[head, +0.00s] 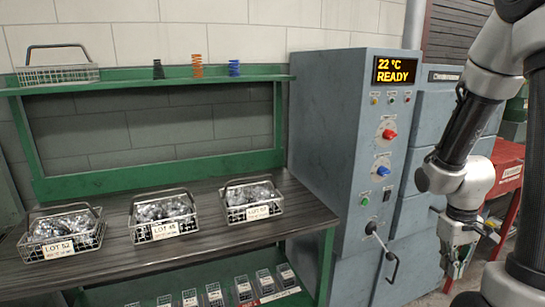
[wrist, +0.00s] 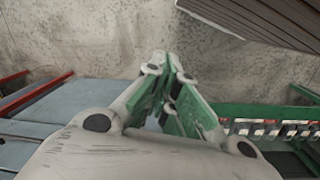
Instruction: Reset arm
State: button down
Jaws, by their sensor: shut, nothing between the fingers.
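My gripper (head: 455,262) hangs at the right of the head view, in front of the blue-grey machine cabinet (head: 344,120), pointing down. In the wrist view my gripper (wrist: 169,62) has its fingertips together and nothing between them. My arm comes in from the upper right of the head view, bent at the elbow. The cabinet's display (head: 397,71) reads "22 °C READY". A lever (head: 383,250) sticks out low on the cabinet front, left of my gripper and apart from it.
Wire baskets labelled LOT 52 (head: 62,235), LOT 45 (head: 163,217) and a third (head: 251,200) stand on the dark bench. Three springs (head: 196,66) and an empty basket (head: 57,73) sit on the green shelf. A red cart (head: 506,175) stands at the right.

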jog(key=s+a+r+t, duration=0.2)
jog(key=s+a+r, duration=0.2)
jog(key=r, duration=0.7)
jog(key=s+a+r+t+y, duration=0.1)
jog(key=s+a+r+t, duration=0.2)
jog(key=r, duration=0.8)
jog(key=shift+s+a+m, duration=0.4)
jog(key=shift+s+a, duration=0.3)
jog(key=shift+a, duration=0.15)
